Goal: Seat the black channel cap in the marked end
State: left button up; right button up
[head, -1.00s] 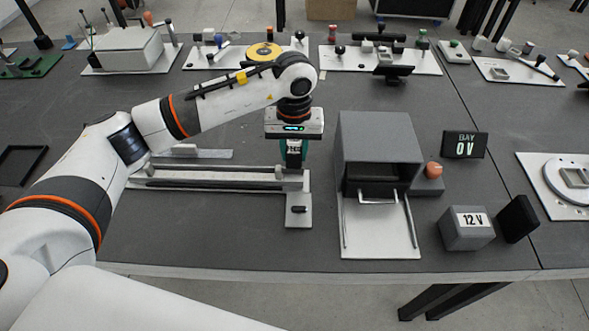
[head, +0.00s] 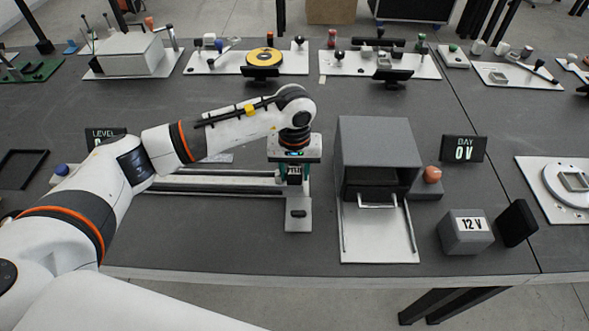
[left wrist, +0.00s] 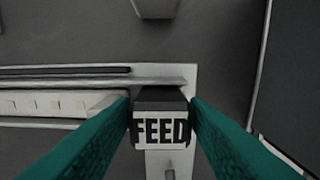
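My left gripper (head: 294,178) points down over the right end of the channel (head: 215,189). In the left wrist view its teal fingers (left wrist: 161,104) are closed against both sides of a black block with a white FEED label, the channel cap (left wrist: 160,99). The channel (left wrist: 45,106) runs in from the left and ends beside the cap, above a pale plate (left wrist: 190,75). I cannot tell whether the cap touches the plate or the channel, and its underside is hidden. The end marking is not clear. My right gripper is not in view.
A grey open-fronted box (head: 380,150) with a pale tray stands right of the channel. Bare table lies in front of the channel.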

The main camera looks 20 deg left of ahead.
aim_at(295, 170)
pick_arm(q)
jog(key=shift+r, duration=0.4)
notch_tip(295, 170, up, 12)
jog(key=b, duration=0.1)
jog(key=shift+f, duration=0.2)
dwell(0.4)
